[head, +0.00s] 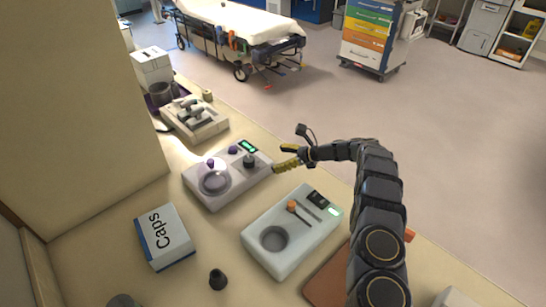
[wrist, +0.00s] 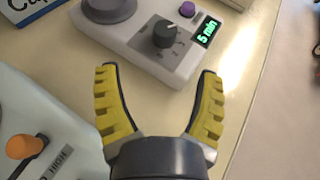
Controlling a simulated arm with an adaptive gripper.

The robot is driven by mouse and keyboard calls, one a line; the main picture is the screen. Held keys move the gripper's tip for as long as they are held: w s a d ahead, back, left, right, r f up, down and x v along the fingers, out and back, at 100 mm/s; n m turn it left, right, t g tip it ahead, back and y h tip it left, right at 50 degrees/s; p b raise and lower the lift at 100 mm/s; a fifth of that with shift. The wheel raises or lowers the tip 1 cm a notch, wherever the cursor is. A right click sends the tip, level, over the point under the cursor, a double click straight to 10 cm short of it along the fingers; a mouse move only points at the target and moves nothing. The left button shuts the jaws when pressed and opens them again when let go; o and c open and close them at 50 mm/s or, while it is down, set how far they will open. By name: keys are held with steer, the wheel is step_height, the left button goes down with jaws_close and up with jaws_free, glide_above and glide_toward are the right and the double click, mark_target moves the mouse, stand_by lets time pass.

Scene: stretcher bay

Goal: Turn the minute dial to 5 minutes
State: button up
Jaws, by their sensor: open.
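The minute dial (head: 249,161) is a dark round knob on a white device (head: 220,196). In the wrist view the dial (wrist: 165,34) stands just beyond my fingertips, with a light pointer mark on it. The green display (wrist: 208,32) beside it reads "5 min"; in the head view the display (head: 248,146) is too small to read. My gripper (head: 284,160) is to the right of the dial and apart from it. In the wrist view my gripper (wrist: 158,69) has its yellow fingers spread wide with nothing between them.
A second white device (head: 268,262) with an orange-tipped lever (head: 292,205) stands nearer. A purple button (wrist: 187,9) is near the display. The counter's right edge is close to my gripper.

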mark_target(248, 159)
steer(key=a+r+n+h, duration=0.1)
steer(key=a+n+h, duration=0.1)
steer(key=n, duration=0.6)
steer(key=a+n+h, duration=0.3)
steer(key=n+h, duration=0.2)
steer(key=n, duration=0.3)
steer(key=a+r+n+h, duration=0.1)
steer(key=a+n+h, duration=0.2)
steer(key=n, duration=0.6)
steer(key=shift+w+a+r+h, duration=0.2)
steer(key=shift+a+r+h, duration=0.05)
steer(key=shift+r+h, duration=0.05)
steer(key=shift+w+a+r+n+t, duration=0.2)
steer(key=shift+n+t, duration=0.1)
steer(key=shift+n, duration=0.2)
steer(key=shift+x, duration=3.85)
steer(key=shift+d, duration=0.1)
steer(key=c, duration=1.1)
